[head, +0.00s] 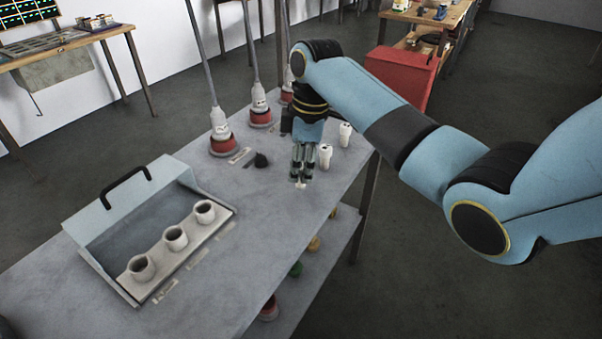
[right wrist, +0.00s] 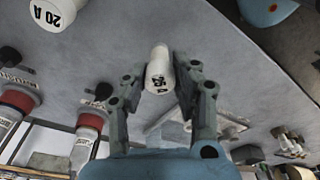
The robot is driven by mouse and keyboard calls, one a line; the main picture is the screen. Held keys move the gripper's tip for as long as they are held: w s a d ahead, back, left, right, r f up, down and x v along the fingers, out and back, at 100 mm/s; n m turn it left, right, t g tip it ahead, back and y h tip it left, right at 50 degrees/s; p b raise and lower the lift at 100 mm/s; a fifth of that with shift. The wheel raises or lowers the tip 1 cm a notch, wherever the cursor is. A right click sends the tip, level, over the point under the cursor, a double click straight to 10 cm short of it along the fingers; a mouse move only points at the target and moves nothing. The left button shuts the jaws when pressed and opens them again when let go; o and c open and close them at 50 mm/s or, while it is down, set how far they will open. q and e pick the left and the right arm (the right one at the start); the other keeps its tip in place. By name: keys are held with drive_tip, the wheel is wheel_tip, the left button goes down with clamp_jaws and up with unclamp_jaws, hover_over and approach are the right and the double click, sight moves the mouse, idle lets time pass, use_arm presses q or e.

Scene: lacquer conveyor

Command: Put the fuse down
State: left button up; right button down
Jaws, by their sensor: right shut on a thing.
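My right gripper (head: 301,177) points down over the grey table (head: 265,215) and is shut on a white fuse (right wrist: 158,72). The fuse sits between the fingertips, with a dark marking that I cannot read surely. In the head view the fingers hide most of it, and I cannot tell whether it touches the table. Two other white fuses stand upright beside the gripper, a nearer one (head: 325,156) and a farther one (head: 345,134). One marked 20 A shows in the right wrist view (right wrist: 52,12). My left gripper is not in view.
An open box (head: 100,215) with a black handle holds three white round sockets (head: 175,238). Red-and-white plugs (head: 221,140) hang or stand along the back edge with poles above. A small black piece (head: 261,160) lies left of the gripper. The front middle of the table is clear.

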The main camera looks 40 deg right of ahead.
wheel_tip(320, 180, down, 2)
drive_tip(key=shift+f, duration=0.1)
drive_tip(key=shift+f, duration=0.1)
drive_tip(key=c, duration=1)
unclamp_jaws()
drive_tip(key=shift+c, duration=0.2)
wheel_tip(320, 180, up, 12)
drive_tip(key=d, duration=0.1)
drive_tip(key=shift+s, duration=0.45)
drive_tip(key=shift+d, duration=0.1)
